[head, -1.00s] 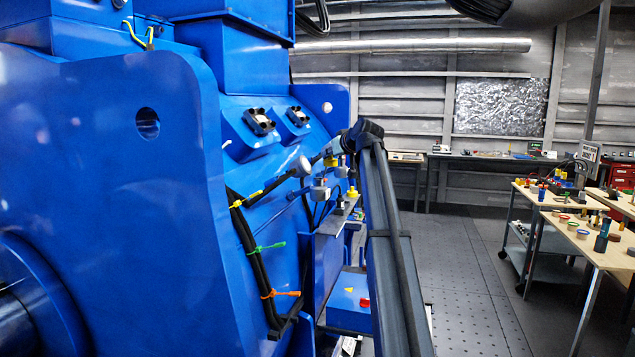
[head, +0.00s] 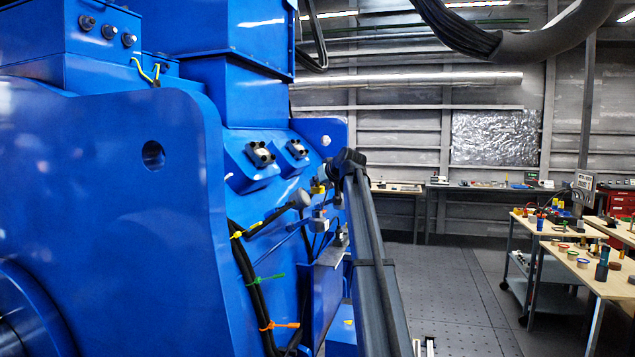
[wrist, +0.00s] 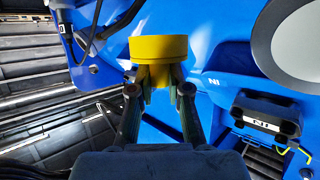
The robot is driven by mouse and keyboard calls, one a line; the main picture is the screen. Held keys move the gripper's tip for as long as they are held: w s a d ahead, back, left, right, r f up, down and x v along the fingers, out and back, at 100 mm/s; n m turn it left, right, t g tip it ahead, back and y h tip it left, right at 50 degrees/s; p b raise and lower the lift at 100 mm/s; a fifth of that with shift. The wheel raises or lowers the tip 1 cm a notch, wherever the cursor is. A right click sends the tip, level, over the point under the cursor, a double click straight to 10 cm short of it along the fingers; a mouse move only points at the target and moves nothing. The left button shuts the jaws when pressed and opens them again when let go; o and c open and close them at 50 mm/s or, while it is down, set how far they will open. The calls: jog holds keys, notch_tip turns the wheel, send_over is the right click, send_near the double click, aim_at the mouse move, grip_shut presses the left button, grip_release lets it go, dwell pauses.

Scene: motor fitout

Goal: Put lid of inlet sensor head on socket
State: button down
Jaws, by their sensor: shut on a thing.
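A yellow round lid (wrist: 158,48) is held between the fingertips of my gripper (wrist: 157,84) in the wrist view. My gripper is shut on its narrower lower part. In the head view the yellow lid (head: 318,187) is a small patch at the end of my arm, beside a pale round head (head: 300,199) on the blue motor. In the wrist view a large pale disc with a dark rim (wrist: 303,42) fills the upper right, apart from the lid. I cannot tell whether this is the inlet sensor head. The socket's opening is not clearly visible.
The blue motor housing (head: 110,200) fills the left. Black cables with green and orange ties (head: 262,300) run down its side. A grey box (head: 320,214) sits below the round head. Workbenches (head: 560,262) with small parts stand at the right, with clear floor (head: 455,290) between.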

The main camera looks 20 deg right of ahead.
jog(key=shift+f+b, duration=0.9)
jog(key=shift+f, duration=1.65)
jog(key=shift+f+b, duration=0.8)
jog(key=shift+f, duration=0.45)
jog(key=c, duration=1)
grip_release()
jog(key=shift+c, duration=0.2)
jog(key=shift+s, duration=0.15)
jog(key=a+v, duration=0.1)
jog(key=v, duration=1)
jog(key=shift+s+d+r, duration=0.15)
jog(key=shift+s+d, duration=0.25)
jog(key=shift+d, duration=0.1)
